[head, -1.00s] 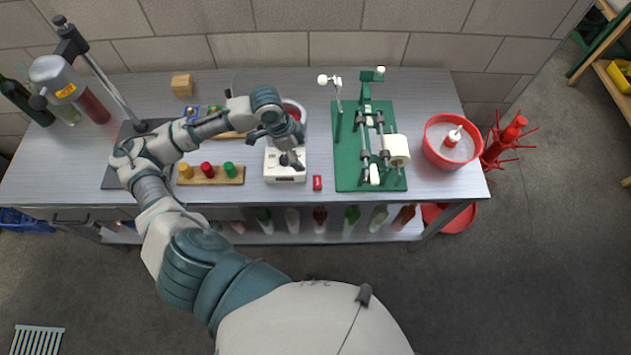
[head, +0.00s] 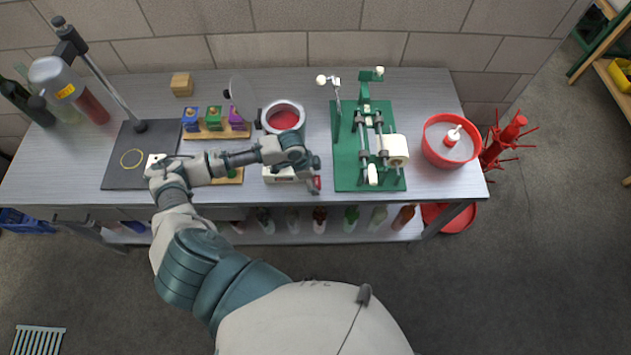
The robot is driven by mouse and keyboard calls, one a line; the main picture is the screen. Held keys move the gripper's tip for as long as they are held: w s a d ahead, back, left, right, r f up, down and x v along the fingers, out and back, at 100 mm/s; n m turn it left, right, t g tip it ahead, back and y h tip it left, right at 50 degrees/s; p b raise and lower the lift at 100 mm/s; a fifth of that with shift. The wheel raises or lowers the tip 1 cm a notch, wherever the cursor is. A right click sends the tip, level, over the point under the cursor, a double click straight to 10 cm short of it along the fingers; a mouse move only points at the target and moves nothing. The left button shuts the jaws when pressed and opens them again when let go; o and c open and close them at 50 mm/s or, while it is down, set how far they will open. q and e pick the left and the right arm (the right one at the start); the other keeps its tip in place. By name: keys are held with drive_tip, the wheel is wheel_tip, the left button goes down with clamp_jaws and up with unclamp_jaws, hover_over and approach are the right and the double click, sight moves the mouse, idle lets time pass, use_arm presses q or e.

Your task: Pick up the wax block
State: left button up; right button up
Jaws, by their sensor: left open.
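The small red block (head: 318,184), which looks like the wax block, lies on the metal bench between the white heater base and the green board. My left gripper (head: 315,173) is open right at it, above or around it; I cannot tell which. The gripper partly hides the block. The arm reaches in from the left, low across the bench. My right gripper is not in view.
The wax pot (head: 284,117) with red contents stands just behind the gripper. The green board (head: 344,150) with a corking machine is close on the right. A red tub (head: 431,152) stands further right. Wooden racks with coloured pieces are left, partly behind my arm.

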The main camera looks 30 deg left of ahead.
use_arm(q)
drive_tip(key=shift+d+f, duration=0.15)
drive_tip(key=shift+d, duration=0.05)
drive_tip(key=shift+a, duration=0.1)
drive_tip(key=c, duration=1)
drive_tip(key=shift+c, duration=0.2)
